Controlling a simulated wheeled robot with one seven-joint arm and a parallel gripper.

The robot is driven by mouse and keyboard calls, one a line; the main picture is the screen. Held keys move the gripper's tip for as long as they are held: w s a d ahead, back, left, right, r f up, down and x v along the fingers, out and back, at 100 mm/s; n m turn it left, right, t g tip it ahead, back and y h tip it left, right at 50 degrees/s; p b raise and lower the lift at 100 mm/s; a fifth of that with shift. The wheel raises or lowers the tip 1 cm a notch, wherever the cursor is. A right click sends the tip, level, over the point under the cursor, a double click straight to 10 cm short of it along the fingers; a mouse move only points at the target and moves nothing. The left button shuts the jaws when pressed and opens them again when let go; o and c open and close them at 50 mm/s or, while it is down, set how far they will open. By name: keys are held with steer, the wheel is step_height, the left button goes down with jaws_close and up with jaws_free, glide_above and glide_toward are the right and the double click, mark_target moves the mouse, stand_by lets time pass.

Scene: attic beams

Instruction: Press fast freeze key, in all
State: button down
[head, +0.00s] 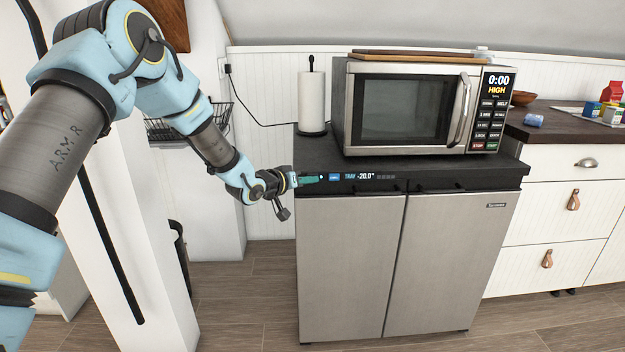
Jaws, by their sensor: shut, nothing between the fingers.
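A low two-door steel freezer (347,265) stands in the middle of the head view. Its dark top front strip carries a small lit panel (360,177) reading "TRAY -20.0°", with a small blue key (334,177) at its left end. My gripper (320,178) is shut and empty. Its teal fingertips point right at the left part of the strip, close beside the blue key. I cannot tell whether the tips touch the strip. The label of the blue key is too small to read, and the part of the strip behind the fingers is hidden.
A microwave (405,107) showing "0:00 HIGH" stands on the freezer, with a paper towel roll (312,100) to its left. White drawers (560,205) under a dark worktop stand at right. A white post (120,220) stands near my arm at left.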

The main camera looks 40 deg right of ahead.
steer(key=shift+s+a, duration=0.5)
steer(key=shift+s, duration=0.05)
steer(key=s+a, duration=0.1)
steer(key=s, duration=0.1)
steer(key=s+a+b, duration=0.1)
steer(key=s+a, duration=0.1)
steer(key=shift+a, duration=0.1)
stand_by(0.4)
stand_by(0.6)
